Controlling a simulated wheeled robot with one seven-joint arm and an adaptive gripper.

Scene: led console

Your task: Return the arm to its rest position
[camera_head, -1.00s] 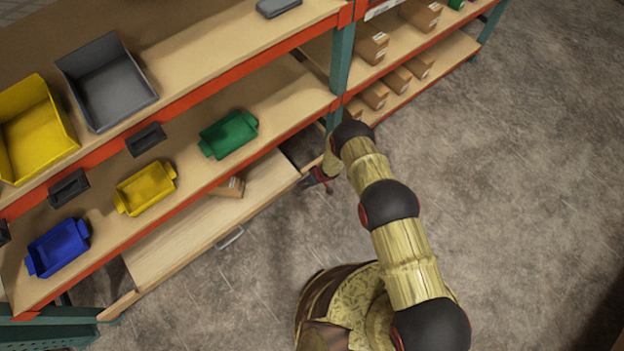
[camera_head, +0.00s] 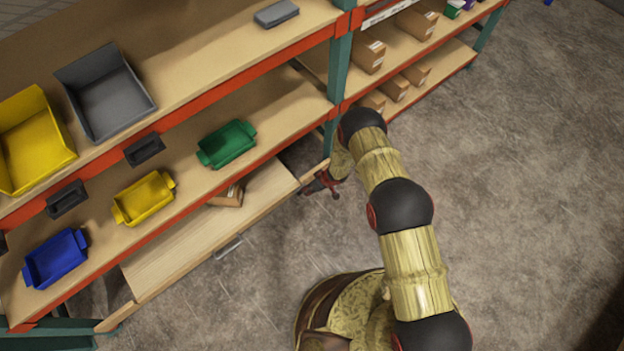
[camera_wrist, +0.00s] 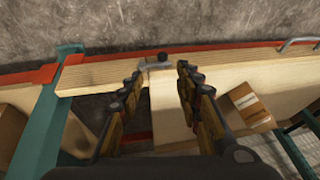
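My arm (camera_head: 409,262) reaches up from my base toward the shelf post. My gripper (camera_head: 322,185) is beside the right end of the pulled-out wooden drawer (camera_head: 185,245). In the wrist view my gripper (camera_wrist: 158,88) has its two fingers apart, with nothing visible between them. Below the fingers lie the drawer (camera_wrist: 235,75) and its front edge. Whether a finger touches the drawer cannot be told.
A small cardboard box (camera_head: 228,195) sits in the drawer. Blue (camera_head: 56,257), yellow (camera_head: 144,198) and green (camera_head: 227,143) bins stand on the shelf above. A teal post (camera_head: 339,68) stands close to my gripper. The floor (camera_head: 530,200) at right is clear.

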